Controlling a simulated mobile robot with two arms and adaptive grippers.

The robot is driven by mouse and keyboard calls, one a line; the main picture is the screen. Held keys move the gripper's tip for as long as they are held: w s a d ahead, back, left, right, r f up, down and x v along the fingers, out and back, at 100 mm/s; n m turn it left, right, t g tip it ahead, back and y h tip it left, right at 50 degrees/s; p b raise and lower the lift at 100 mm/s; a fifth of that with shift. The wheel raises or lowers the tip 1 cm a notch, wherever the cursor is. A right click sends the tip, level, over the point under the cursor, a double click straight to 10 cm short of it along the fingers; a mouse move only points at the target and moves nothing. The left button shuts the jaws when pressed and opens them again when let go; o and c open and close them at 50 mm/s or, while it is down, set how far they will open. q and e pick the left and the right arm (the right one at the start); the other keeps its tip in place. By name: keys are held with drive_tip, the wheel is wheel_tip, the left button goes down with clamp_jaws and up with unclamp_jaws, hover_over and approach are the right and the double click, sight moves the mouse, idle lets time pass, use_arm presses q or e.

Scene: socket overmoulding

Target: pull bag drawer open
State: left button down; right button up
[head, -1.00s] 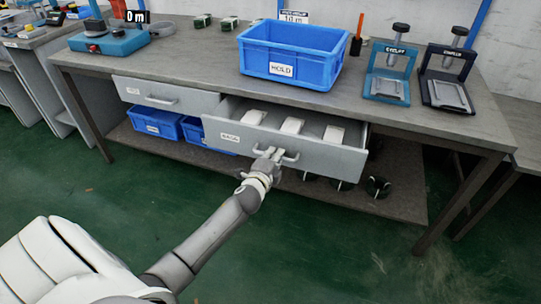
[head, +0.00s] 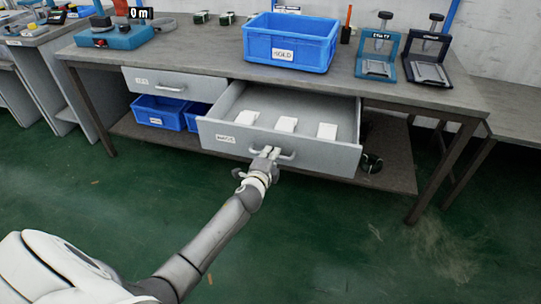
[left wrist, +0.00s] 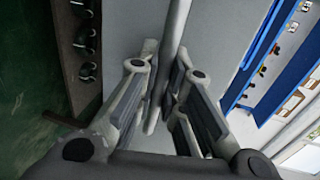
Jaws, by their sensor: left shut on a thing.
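The bag drawer (head: 310,148) is pulled out from under the workbench, and its inside shows from above. Several white packs (head: 286,124) lie apart on its floor. A label is on the left of its grey front. My left gripper (head: 267,153) is shut on the drawer's bar handle (head: 286,156), near the middle of the front. In the left wrist view the fingers (left wrist: 168,95) close around the handle bar (left wrist: 175,35), with the drawer front behind it. My right gripper is not in view.
A second drawer (head: 170,88) to the left is closed. A blue crate (head: 290,45) and two small presses (head: 378,52) stand on the bench top (head: 200,45). Blue bins (head: 160,112) sit on the lower shelf. The green floor (head: 330,240) in front is clear.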

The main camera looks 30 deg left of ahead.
use_arm(q)
drive_tip(key=c, duration=1.5)
unclamp_jaws()
drive_tip(key=shift+c, duration=0.2)
drive_tip(key=v, duration=1.2)
drive_tip(key=shift+a, duration=0.1)
